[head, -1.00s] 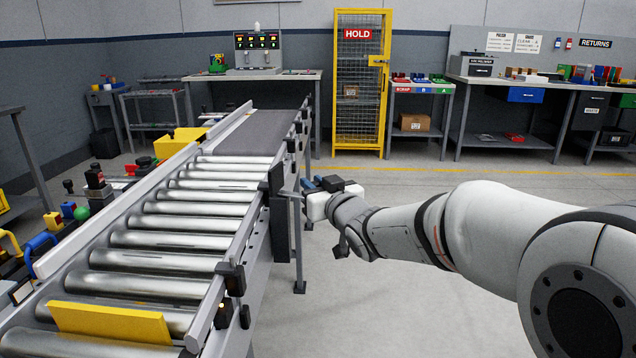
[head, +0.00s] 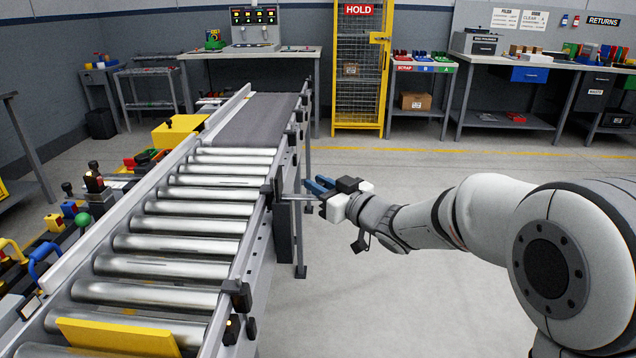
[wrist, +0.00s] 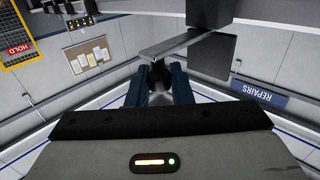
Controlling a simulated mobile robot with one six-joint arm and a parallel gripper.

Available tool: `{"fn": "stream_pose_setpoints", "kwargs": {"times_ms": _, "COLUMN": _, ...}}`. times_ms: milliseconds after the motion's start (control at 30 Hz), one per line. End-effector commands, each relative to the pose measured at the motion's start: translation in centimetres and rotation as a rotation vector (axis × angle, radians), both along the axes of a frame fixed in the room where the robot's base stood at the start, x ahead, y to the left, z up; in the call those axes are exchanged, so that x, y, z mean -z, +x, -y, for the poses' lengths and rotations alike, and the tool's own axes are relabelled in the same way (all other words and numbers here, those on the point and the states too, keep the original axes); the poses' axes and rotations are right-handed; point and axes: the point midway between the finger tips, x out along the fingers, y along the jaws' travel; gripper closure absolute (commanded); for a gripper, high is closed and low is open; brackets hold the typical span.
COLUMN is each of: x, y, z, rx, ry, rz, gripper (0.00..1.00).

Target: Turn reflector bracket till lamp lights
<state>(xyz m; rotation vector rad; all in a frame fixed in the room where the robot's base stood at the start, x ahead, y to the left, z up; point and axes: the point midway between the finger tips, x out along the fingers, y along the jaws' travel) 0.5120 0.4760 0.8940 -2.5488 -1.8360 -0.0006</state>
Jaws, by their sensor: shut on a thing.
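My gripper (head: 318,187) has blue fingers and is at the right side rail of the roller conveyor (head: 185,225). In the wrist view its fingers (wrist: 158,72) are closed on a dark, rounded part of the bracket. A thin grey metal bar (wrist: 178,44) of the reflector bracket passes just beyond the fingertips. A dark plate (wrist: 212,60) hangs beside the bar. In the head view the bar (head: 296,197) runs between the rail and my gripper. I cannot tell which way the reflector faces. A tiny pale spot shows on a black box (head: 232,329) on the near rail; I cannot tell whether it is a lit lamp.
A yellow plate (head: 118,338) lies across the near rollers. A yellow box (head: 178,131) is by the far left rail. A yellow mesh HOLD cage (head: 358,75) and benches stand behind. The floor right of the conveyor is clear.

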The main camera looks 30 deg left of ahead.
Motion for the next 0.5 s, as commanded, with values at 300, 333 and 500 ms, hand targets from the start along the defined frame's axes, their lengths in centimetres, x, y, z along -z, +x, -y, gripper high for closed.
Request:
{"fn": "stream_pose_setpoints", "kwargs": {"times_ms": 300, "x": 0.04, "y": -0.27, "z": -0.18, "rx": -0.004, "ry": -0.001, "rz": 0.0, "gripper": 0.61}}
{"fn": "stream_pose_setpoints", "kwargs": {"times_ms": 333, "x": 0.05, "y": -0.29, "z": -0.2, "rx": -0.005, "ry": -0.001, "rz": 0.0, "gripper": 0.61}}
{"fn": "stream_pose_setpoints", "kwargs": {"times_ms": 500, "x": 0.07, "y": -0.37, "z": -0.25, "rx": -0.006, "ry": -0.002, "rz": -0.002, "gripper": 0.61}}
